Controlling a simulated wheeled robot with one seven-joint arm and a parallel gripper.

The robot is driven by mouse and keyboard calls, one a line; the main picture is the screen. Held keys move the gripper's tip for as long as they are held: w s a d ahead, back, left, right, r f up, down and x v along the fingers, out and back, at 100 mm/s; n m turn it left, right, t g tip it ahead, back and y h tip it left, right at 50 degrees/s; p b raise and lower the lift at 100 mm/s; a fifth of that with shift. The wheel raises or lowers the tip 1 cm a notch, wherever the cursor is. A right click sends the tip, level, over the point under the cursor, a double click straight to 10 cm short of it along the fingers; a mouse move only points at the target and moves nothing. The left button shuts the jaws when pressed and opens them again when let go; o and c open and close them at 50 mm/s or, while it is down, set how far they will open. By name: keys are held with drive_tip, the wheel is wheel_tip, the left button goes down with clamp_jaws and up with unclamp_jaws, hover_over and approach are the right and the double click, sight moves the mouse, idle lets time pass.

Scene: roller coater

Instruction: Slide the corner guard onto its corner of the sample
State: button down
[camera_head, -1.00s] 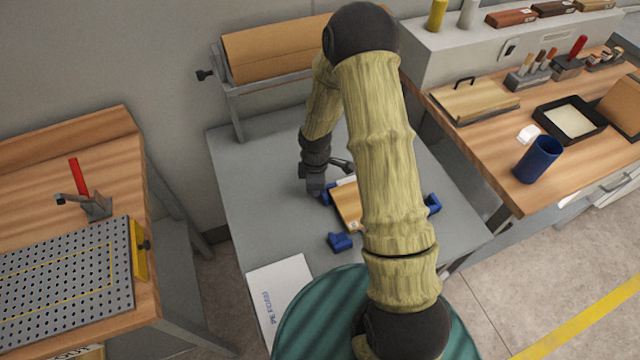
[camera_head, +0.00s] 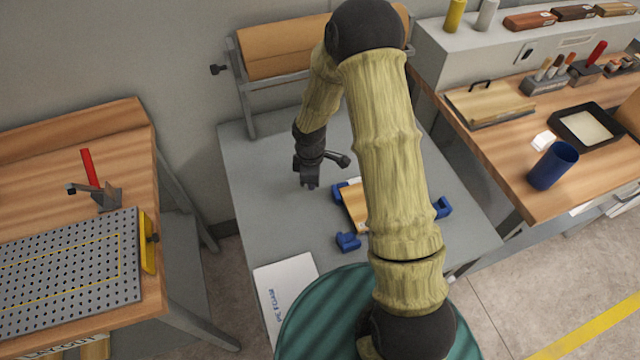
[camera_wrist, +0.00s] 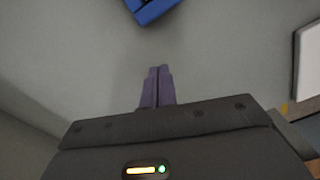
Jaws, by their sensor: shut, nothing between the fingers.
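The sample (camera_head: 354,205) is a wood-coloured panel lying on the grey table, its right part hidden behind my arm. A blue corner guard (camera_head: 338,188) is at its back left corner; I cannot tell how fully it is seated. A second blue guard (camera_head: 347,242) is by the front left corner, and a third (camera_head: 442,207) shows to the right of my arm. My gripper (camera_head: 311,186) is left of the back left guard, apart from it and empty. In the wrist view its fingers (camera_wrist: 158,72) are shut, and part of a blue guard (camera_wrist: 153,9) shows at the top edge.
The grey table (camera_head: 260,185) is clear to the left of the sample. A white printed sheet (camera_head: 287,285) lies at its front left. A brown paper roll (camera_head: 280,52) on a stand is at the back. A wooden bench (camera_head: 530,190) with tools is at right.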

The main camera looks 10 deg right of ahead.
wheel_tip(320, 180, up, 8)
drive_tip(key=shift+s+d+r, duration=0.15)
drive_tip(key=shift+s+r, duration=0.05)
drive_tip(key=shift+w, duration=0.1)
drive_tip(key=shift+d, duration=0.1)
idle(0.3)
drive_tip(key=s+d+r+m+t, duration=0.1)
drive_tip(key=s+d+r+m, duration=0.2)
drive_tip(key=s+r+m, duration=0.3)
drive_tip(key=s+d+r+m+t, duration=0.1)
drive_tip(key=s+d+r+m, duration=0.2)
drive_tip(key=s+r+m, duration=0.3)
drive_tip(key=s+m, duration=0.2)
drive_tip(key=m, duration=0.1)
drive_tip(key=shift+s+d+t+p, duration=0.3)
drive_tip(key=shift+d+p, duration=0.1)
